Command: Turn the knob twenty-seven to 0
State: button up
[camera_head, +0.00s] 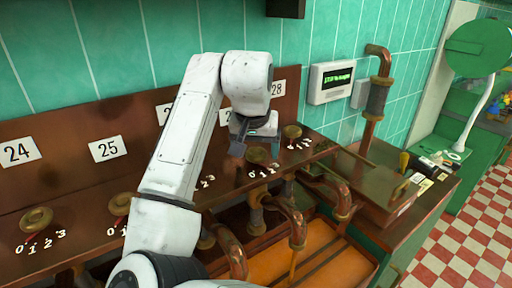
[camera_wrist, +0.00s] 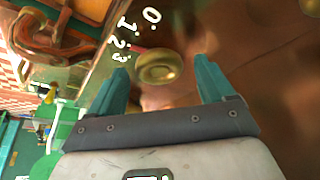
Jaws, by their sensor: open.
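The knob below the fourth number plate, knob twenty-seven (camera_head: 257,155), is a round brass knob on the brown panel, with white digits 0 to 3 in front of it. Its plate (camera_head: 225,117) is partly hidden by my arm and shows only a 2. My gripper (camera_head: 256,138) is open and empty, just above this knob. In the wrist view a brass knob (camera_wrist: 158,67) shows between the two teal fingertips, apparently untouched. A short reddish pointer at its left side points roughly toward 2; the exact setting is hard to tell.
Knobs twenty-four (camera_head: 36,218) and twenty-five (camera_head: 120,203) are to the left, and knob twenty-eight (camera_head: 292,131) is close at the right. Copper pipes (camera_head: 297,225) stand in front, below the panel. A small display (camera_head: 331,82) hangs on the tiled wall.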

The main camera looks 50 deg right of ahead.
jog(key=c, duration=1.1)
jog(key=shift+o, duration=0.2)
jog(key=shift+m, duration=0.3)
jog(key=m+g+p, duration=0.1)
jog(key=m, duration=0.1)
jog(key=m+g+p, duration=0.1)
jog(key=m, duration=0.1)
jog(key=shift+w+r+h+p, duration=0.15)
jog(key=shift+h+p, duration=0.25)
jog(key=m+g+p, duration=0.1)
jog(key=m, duration=0.3)
jog(key=shift+w, duration=0.1)
jog(key=shift+w+m+g+y, duration=0.15)
jog(key=shift+m+g, duration=0.25)
jog(key=shift+m, duration=0.45)
jog(key=shift+s+m+g+y, duration=0.15)
jog(key=shift+m+g, duration=0.25)
jog(key=shift+m, duration=0.45)
jog(key=shift+w, duration=0.1)
